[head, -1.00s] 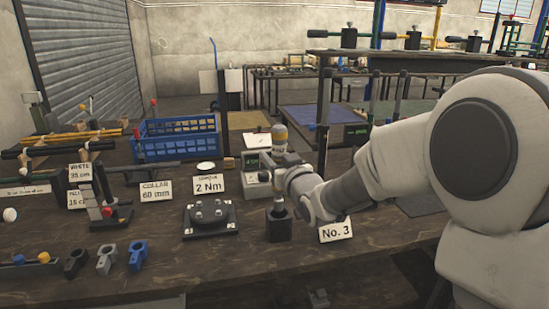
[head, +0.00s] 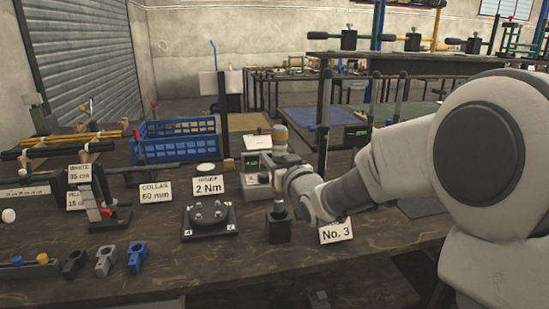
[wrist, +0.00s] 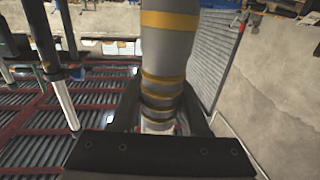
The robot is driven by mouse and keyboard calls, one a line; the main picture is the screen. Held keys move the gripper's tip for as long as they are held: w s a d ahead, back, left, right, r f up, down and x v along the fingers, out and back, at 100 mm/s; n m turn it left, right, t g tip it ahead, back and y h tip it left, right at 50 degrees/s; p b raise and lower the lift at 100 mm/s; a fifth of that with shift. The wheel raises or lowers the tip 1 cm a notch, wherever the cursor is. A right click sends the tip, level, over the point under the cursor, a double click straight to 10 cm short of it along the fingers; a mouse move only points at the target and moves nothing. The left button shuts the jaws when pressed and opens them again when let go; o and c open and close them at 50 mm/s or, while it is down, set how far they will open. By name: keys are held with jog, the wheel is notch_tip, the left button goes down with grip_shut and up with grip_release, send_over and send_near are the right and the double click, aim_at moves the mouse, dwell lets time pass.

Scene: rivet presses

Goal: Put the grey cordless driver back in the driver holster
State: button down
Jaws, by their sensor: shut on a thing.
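The grey cordless driver (head: 279,139), with yellow bands, stands about upright in the head view. My gripper (head: 281,168) is shut on it; the driver's grey body also fills the middle of the wrist view (wrist: 168,50), between my gripper's dark fingers (wrist: 160,112). The driver's narrow lower end points down at a black block (head: 279,230), which looks like the driver holster. The lower end meets the block's top in the picture; I cannot tell how deep it sits.
A "No. 3" card (head: 335,231) stands just right of the block. A black round fixture (head: 209,219) is to its left, with a "2 Nm" card (head: 208,187) behind. A pale device (head: 258,187) stands close behind. The bench front (head: 225,270) is mostly clear.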

jog(key=shift+f+b, duration=3.9)
jog(key=shift+b, duration=0.05)
jog(key=shift+c, duration=2)
grip_release()
jog(key=shift+o, duration=0.4)
jog(key=shift+f, duration=0.2)
jog(key=shift+s, duration=0.15)
